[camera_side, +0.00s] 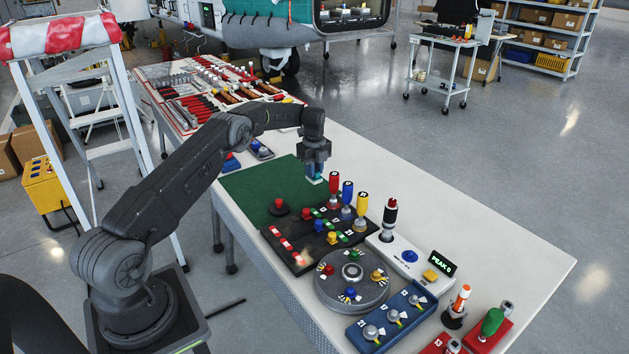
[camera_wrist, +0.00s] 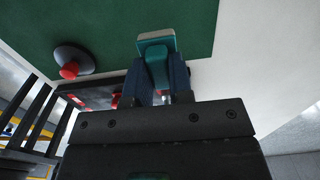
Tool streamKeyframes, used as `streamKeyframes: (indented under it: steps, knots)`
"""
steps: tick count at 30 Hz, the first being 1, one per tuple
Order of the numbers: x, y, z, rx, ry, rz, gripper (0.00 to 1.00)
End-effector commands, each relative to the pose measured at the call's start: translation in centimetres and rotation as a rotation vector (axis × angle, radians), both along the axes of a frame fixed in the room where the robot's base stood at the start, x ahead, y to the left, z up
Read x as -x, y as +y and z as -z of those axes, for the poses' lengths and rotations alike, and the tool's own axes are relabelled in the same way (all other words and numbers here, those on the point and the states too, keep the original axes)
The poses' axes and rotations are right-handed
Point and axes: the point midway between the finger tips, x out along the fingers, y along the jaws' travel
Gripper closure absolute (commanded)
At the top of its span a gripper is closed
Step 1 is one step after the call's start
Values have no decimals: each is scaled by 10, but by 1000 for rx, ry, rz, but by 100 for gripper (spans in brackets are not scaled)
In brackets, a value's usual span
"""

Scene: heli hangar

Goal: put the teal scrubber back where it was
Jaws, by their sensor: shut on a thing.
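The teal scrubber (camera_wrist: 156,60) is between the fingers of my gripper (camera_wrist: 160,85) in the wrist view, with a pale pad at its far end. In the side view, my gripper (camera_side: 317,172) points down over the right edge of the green mat (camera_side: 250,192), shut on the scrubber, of which only a small teal and white part (camera_side: 316,180) shows under the fingers. I cannot tell whether the pad touches the surface. In the wrist view, the pad lies over the green mat (camera_wrist: 110,25) near its edge.
A black-based red knob (camera_side: 279,208) stands on the mat. A dark panel (camera_side: 305,238) with red, blue and yellow handles (camera_side: 347,192) stands close in front of my gripper. A round dial (camera_side: 350,285) and a white box (camera_side: 405,255) lie beyond. The white table to the right is clear.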

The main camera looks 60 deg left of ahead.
Motion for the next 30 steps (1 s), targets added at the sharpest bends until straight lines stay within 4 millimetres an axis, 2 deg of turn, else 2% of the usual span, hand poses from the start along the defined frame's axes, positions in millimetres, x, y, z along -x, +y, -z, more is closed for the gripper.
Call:
streamKeyframes:
  steps: [5,12,23,24,30]
  knots:
    - [-1,-1,10,1,1,-1,100]
    - [-1,-1,40,0,0,-2,100]
    - [-1,-1,44,0,1,-1,100]
    - [-1,-1,45,0,0,-1,78]
    - [-1,-1,44,0,0,-1,58]
